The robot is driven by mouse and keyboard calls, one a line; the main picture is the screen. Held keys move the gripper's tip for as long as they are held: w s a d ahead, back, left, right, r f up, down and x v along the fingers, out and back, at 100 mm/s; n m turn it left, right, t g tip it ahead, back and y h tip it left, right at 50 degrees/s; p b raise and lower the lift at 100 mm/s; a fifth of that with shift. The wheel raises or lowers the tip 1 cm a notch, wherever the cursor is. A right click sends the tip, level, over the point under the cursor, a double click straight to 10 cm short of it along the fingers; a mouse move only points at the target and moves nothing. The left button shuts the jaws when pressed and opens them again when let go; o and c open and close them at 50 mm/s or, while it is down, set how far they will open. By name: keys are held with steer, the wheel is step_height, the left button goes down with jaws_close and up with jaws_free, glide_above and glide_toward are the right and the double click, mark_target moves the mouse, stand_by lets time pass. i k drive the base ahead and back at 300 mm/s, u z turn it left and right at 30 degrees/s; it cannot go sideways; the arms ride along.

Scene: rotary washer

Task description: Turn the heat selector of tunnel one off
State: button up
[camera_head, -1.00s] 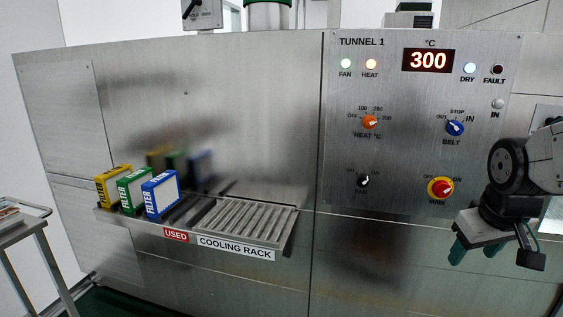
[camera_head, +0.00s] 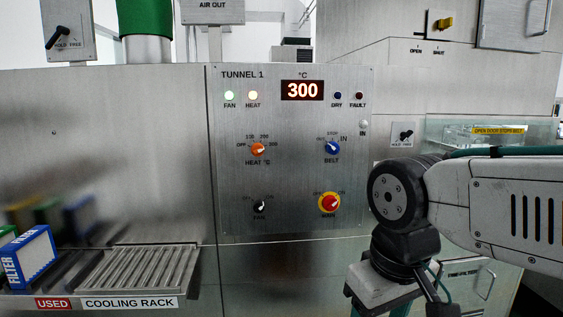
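The heat selector is an orange knob (camera_head: 257,149) on the tunnel 1 panel (camera_head: 235,215), left of centre in the head view. Its pale pointer is turned to the right, towards the high end of its scale, away from OFF at the left. The display above (camera_head: 302,90) reads 300, and the FAN and HEAT lamps (camera_head: 253,95) are lit. My gripper (camera_head: 379,306) hangs at the lower right, in front of the panel's right side and well apart from the knob. Its teal fingers stand apart with nothing seen between them; their tips are cut off by the frame's bottom edge.
A black fan knob (camera_head: 260,206) sits below the heat selector. A blue belt knob (camera_head: 332,148) and a red main knob on yellow (camera_head: 329,203) are to its right. A cooling rack (camera_head: 140,272) juts out at the lower left, with a blue filter box (camera_head: 28,255).

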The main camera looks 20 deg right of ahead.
mark_target(258, 150)
steer(key=z, duration=0.4)
steer(key=i, duration=0.75)
steer(key=z, duration=0.6)
